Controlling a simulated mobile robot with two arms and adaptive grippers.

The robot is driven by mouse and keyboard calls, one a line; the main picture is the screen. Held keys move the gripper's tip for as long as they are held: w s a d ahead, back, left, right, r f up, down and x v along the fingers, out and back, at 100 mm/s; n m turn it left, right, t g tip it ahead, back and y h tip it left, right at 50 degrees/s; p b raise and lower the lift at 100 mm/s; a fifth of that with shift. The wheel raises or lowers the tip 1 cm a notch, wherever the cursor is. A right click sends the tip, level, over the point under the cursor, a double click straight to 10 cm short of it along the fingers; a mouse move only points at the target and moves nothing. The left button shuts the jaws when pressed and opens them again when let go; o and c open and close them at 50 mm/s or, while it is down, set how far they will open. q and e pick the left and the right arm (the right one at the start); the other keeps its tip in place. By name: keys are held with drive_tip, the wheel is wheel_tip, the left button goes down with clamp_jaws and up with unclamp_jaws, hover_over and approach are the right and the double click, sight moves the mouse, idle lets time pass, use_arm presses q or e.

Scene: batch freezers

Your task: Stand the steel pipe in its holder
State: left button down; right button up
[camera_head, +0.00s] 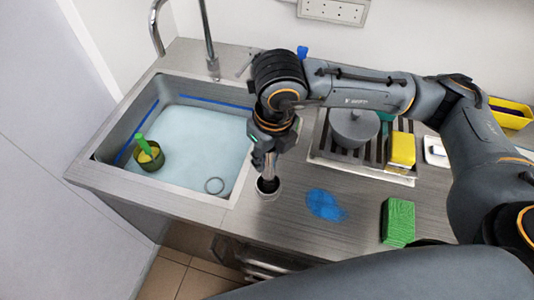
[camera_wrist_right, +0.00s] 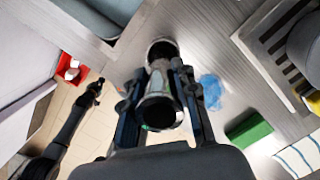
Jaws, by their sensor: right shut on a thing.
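The steel pipe (camera_head: 269,168) is held upright, or nearly so, in my right gripper (camera_head: 268,157), which is shut on it. In the wrist view the pipe (camera_wrist_right: 160,112) sits between the two fingers of the right gripper (camera_wrist_right: 161,88). The holder (camera_head: 268,195) is a short round cup with a dark opening on the counter, right of the sink. The pipe's lower end overlaps its mouth; I cannot tell how deep it reaches. The holder (camera_wrist_right: 162,47) also shows beyond the pipe in the wrist view. My left gripper (camera_wrist_right: 97,87) hangs away from the counter; its jaws are unclear.
The sink (camera_head: 200,140) at left holds a green-handled brush in a cup (camera_head: 148,157) and a ring (camera_head: 214,185). A blue patch (camera_head: 325,204) and a green sponge (camera_head: 398,222) lie right of the holder. A rack (camera_head: 335,160) with a grey pot stands behind.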

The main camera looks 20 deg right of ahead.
drive_tip(key=shift+b, duration=0.45)
idle(0.3)
drive_tip(key=shift+f+b, duration=0.65)
drive_tip(key=shift+b, duration=0.1)
drive_tip(key=o, duration=0.7)
drive_tip(key=shift+o, duration=0.2)
drive_tip(key=shift+r, duration=0.1)
drive_tip(key=shift+s+d+r+p, duration=0.1)
drive_tip(key=shift+s+r+p, duration=0.1)
drive_tip(key=shift+r+p, duration=1.2)
drive_tip(key=shift+s+d+r+p, duration=0.1)
drive_tip(key=shift+s+r+p, duration=0.3)
drive_tip(key=shift+r, duration=1.8)
drive_tip(key=shift+s+r+p, duration=0.1)
drive_tip(key=shift+r+p, duration=1)
drive_tip(key=shift+r, duration=0.7)
drive_tip(key=shift+f, duration=0.1)
